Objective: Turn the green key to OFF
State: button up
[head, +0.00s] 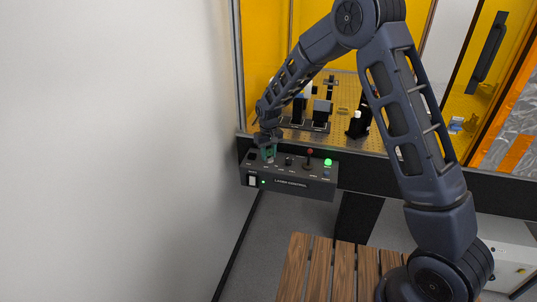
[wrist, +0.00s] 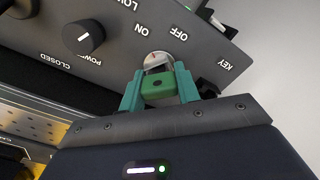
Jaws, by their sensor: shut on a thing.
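My gripper (wrist: 160,78) is shut on the green key (wrist: 158,91), with one teal finger on each side of it. The key is at the round silver key switch (wrist: 157,61) on the grey panel. The switch face has a small red mark beside the key, and the labels ON and OFF appear upside down above it. Which label the key points at is hard to tell. In the head view my gripper (head: 268,153) is at the left part of the laser control box (head: 318,188); the key there is too small to make out.
A black power knob (wrist: 83,37) stands left of the switch in the wrist view. A white wall (head: 110,150) is to the left. Optics stand behind on a perforated board (head: 345,85).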

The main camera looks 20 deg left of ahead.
jog(key=shift+m, duration=1.2)
jog(key=shift+f+m, duration=0.1)
jog(key=shift+m, duration=1.1)
jog(key=shift+d+m, duration=0.15)
jog(key=shift+m, duration=1.05)
